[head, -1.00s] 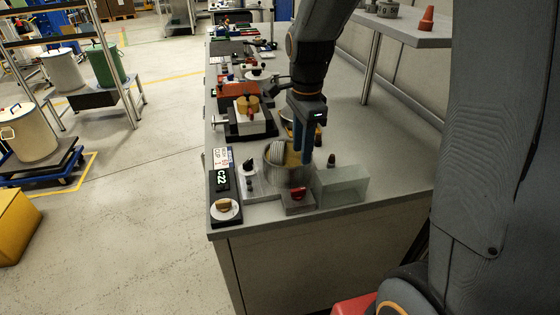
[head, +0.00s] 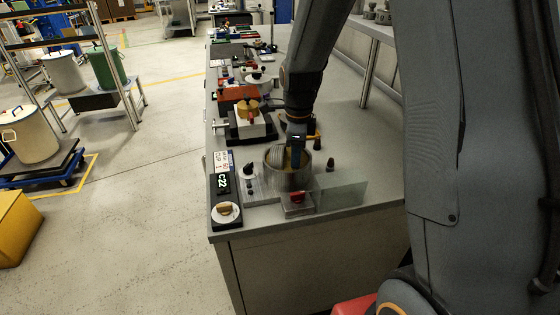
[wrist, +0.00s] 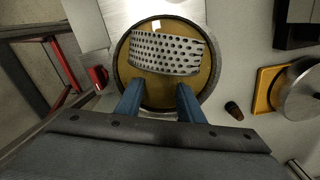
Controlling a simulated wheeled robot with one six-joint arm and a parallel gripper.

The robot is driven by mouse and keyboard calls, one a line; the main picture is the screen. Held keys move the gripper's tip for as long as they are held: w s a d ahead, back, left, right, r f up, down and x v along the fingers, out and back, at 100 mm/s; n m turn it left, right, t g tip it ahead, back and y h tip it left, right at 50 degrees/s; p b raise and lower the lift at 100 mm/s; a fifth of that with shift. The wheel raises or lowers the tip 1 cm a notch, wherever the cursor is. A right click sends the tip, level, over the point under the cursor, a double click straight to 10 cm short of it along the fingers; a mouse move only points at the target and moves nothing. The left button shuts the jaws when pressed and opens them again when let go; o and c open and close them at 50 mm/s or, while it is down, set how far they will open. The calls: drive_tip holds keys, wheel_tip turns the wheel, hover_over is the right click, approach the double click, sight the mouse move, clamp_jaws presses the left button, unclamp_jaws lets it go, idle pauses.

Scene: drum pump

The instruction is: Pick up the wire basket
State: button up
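A round metal vessel (head: 273,178) stands near the front end of the bench. In the wrist view the vessel (wrist: 121,62) holds a yellow-brown surface, with a curved, perforated metal band (wrist: 168,53) over it. This band appears to be the wire basket; its lower part cannot be made out. My gripper (head: 296,158) points down at the vessel's mouth in the head view. In the wrist view my gripper (wrist: 160,92) has its two blue fingers apart, with nothing between them. The fingertips are over the vessel's near part, apart from the band in the picture.
A red knob (head: 297,197) and a clear panel (head: 343,197) stand at the vessel's front. A dark knob (head: 330,164) is to its right. An orange device (head: 238,97) stands behind. Bench at right is clear.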

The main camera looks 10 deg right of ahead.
drive_tip(key=shift+f, duration=0.7)
drive_tip(key=shift+c, duration=0.2)
clamp_jaws()
wheel_tip(320, 180, up, 13)
drive_tip(key=p, duration=0.1)
idle(0.4)
